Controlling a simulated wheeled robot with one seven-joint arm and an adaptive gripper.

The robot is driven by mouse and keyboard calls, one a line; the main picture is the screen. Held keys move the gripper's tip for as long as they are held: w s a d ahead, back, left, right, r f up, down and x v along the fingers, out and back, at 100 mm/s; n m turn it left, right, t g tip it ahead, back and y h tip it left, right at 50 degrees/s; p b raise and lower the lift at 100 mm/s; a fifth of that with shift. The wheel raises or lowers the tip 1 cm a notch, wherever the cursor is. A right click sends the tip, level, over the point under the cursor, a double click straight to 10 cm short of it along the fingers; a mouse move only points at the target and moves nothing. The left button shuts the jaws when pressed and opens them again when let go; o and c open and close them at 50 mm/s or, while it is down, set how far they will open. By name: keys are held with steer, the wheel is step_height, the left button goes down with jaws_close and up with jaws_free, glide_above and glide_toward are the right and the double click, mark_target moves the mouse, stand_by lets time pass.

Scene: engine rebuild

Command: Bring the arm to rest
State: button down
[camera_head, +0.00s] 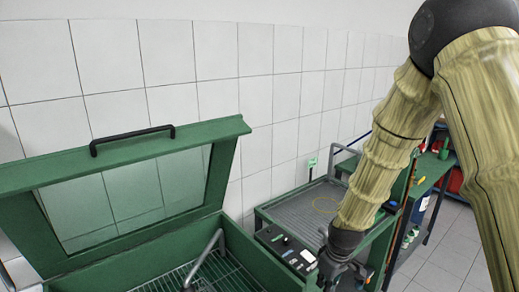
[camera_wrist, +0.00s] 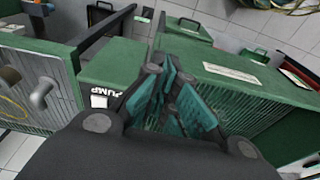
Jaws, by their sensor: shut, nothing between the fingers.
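My arm comes down from the upper right of the head view, in a yellowish ribbed sleeve, bent at a dark joint. My gripper (camera_head: 340,275) is low in that view, beside the control panel, partly cut off by the bottom edge. In the wrist view my gripper (camera_wrist: 172,85) points over green equipment. Its teal-padded fingers are shut with nothing held. Whether the fingers touch anything below is hard to tell, but no contact shows.
A green washing cabinet (camera_head: 225,230) has its windowed lid (camera_head: 120,196) raised, with a wire rack (camera_head: 205,277) inside. A control panel (camera_head: 287,249) and a ribbed grey tray (camera_head: 302,212) lie near my gripper. A green shelf unit (camera_head: 432,170) stands behind my arm; tiled floor is at right.

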steer(key=s+d+f+m+b, duration=0.1)
steer(key=s+f+m+b, duration=0.1)
steer(key=s+f, duration=0.6)
steer(key=s+d+f+m+b, duration=0.1)
steer(key=s+f, duration=0.3)
steer(key=f, duration=0.8)
steer(key=s+f+m+b, duration=0.1)
steer(key=s+f, duration=0.3)
steer(key=s, duration=0.3)
steer(key=s+f+m+g+b, duration=0.1)
steer(key=s+f+m, duration=0.1)
steer(key=s+f, duration=0.2)
steer(key=s+f+m+h+b, duration=0.1)
steer(key=s+f, duration=0.3)
steer(key=s, duration=0.7)
steer(key=shift+d+f+m+b, duration=0.3)
steer(key=shift+d+f+b, duration=0.15)
steer(key=shift+b, duration=0.15)
